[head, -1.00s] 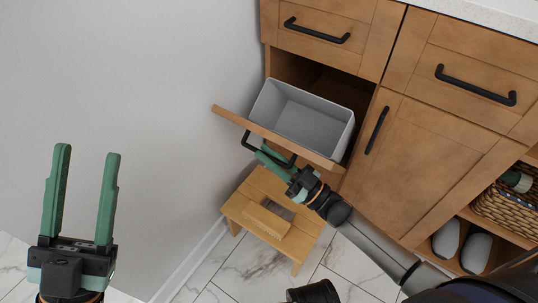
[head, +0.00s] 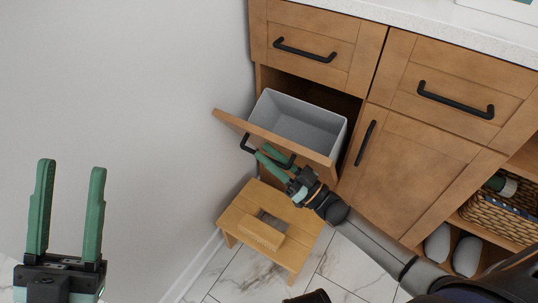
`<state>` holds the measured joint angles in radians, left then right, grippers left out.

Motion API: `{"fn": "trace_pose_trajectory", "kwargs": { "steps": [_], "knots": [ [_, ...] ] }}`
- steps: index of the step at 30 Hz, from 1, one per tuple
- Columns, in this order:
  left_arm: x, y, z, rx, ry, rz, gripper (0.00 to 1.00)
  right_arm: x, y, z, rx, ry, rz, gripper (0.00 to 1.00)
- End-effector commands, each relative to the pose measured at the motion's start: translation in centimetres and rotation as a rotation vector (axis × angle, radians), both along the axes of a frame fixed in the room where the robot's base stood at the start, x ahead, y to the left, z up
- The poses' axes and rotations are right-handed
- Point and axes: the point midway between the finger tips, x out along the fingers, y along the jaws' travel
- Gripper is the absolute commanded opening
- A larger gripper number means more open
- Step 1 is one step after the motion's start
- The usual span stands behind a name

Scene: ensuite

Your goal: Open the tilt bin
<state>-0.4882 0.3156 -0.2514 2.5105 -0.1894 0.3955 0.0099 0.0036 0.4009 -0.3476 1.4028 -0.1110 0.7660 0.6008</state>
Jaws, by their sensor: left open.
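The tilt bin (head: 222,117) is a wooden front panel with a grey liner (head: 300,122) behind it, at the lower left of the vanity. The panel leans out from the cabinet, and the open top of the empty-looking liner shows. Its black bar handle (head: 246,146) is on the panel's outer face. My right gripper (head: 262,151) is at this handle, its green fingers slightly parted across the bar; whether they clamp it is unclear. My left gripper (head: 70,168) is open and empty at the lower left, by the wall and away from the bin.
A wooden step stool (head: 233,215) stands on the marble floor just below my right gripper. A drawer (head: 320,62) above the bin and a cabinet door (head: 415,165) beside it are closed. A wicker basket (head: 495,217) sits on the right shelf. The grey wall bounds the left.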

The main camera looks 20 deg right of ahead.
Motion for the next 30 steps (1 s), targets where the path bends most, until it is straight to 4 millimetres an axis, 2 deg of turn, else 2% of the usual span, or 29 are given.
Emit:
{"fn": "trace_pose_trajectory", "kwargs": {
  "steps": [4, 8, 16, 21, 30],
  "knots": [
    [0.0, 0.0, 0.1, 0.001, 0.0, -0.001, 0.5, -0.3, -0.3, 0.0, 0.0, -0.001, -0.001, 0.27],
    [0.0, 0.0, 0.5, -0.002, 0.001, -0.002, 0.5, -1.5, -1.2, -0.7, -0.003, 0.003, -0.002, 0.27],
    [0.0, 0.1, 1.5, -0.013, 0.0, -0.006, 0.5, -6.0, -4.5, -3.1, -0.005, 0.007, -0.004, 0.27],
    [0.0, 0.2, 1.8, -0.018, -0.002, -0.006, 0.5, -8.1, -6.1, -4.2, -0.001, 0.004, -0.003, 0.27],
    [0.0, 0.2, 1.9, -0.021, -0.004, -0.005, 0.5, -9.4, -7.0, -4.7, 0.0, -0.001, -0.003, 0.27]
  ]
}}
